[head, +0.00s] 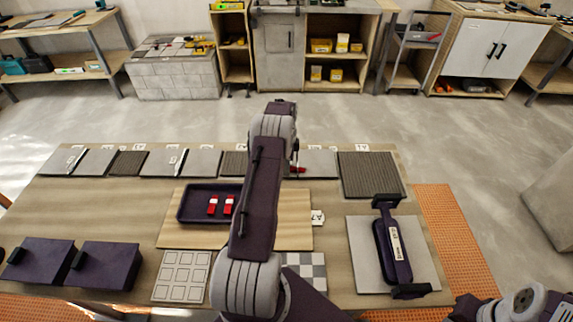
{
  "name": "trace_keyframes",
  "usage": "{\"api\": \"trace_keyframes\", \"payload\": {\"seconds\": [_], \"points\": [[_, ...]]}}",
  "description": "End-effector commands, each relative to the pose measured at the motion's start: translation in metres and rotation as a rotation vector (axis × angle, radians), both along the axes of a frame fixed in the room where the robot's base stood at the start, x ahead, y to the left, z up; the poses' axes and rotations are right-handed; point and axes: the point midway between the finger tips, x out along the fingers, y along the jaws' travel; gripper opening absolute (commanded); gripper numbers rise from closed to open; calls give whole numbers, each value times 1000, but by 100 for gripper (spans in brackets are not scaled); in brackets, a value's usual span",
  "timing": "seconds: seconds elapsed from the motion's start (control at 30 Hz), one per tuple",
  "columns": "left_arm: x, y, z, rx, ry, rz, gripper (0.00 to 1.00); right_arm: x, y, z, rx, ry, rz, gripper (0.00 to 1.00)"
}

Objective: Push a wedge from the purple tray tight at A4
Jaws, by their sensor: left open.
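The purple tray (183,214) lies left of my left arm and holds two red wedges (212,205). A third red piece, apparently a wedge (298,170), shows at the back tile row just right of my arm. My left gripper (295,160) is open beside this red piece and mostly hidden behind my forearm. Contact between them cannot be told. The back row holds grey tiles (203,162) and dark ribbed tiles (128,163), with small white labels behind. The labels are too small to read surely, so A4 cannot be picked out. My right gripper is not in view.
A purple two-handled tool (392,245) lies on a pale slab (360,270) at right. A large ribbed tile (370,175) lies behind it. Two purple boxes (105,266) stand front left beside a gridded tile (182,276). Bare wood (110,210) is free at left.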

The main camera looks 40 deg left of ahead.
Motion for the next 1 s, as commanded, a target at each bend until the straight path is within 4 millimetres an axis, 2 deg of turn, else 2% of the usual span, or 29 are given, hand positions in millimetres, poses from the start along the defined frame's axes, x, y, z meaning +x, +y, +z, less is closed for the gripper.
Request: {"api": "trace_keyframes", "payload": {"seconds": [0.07,0.17,0.4,0.5,0.63,0.93,1.0], "points": [[0,0,1,0,0,0,44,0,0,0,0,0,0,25],[1,1,15,3,-3,0,44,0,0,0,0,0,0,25],[1,0,68,3,-3,0,44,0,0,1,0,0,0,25],[1,0,83,2,-2,0,44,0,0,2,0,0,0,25],[0,-1,91,0,0,0,44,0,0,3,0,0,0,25],[0,-1,91,0,0,-1,44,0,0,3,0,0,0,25],[3,-6,92,0,0,-13,44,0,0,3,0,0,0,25]]}}
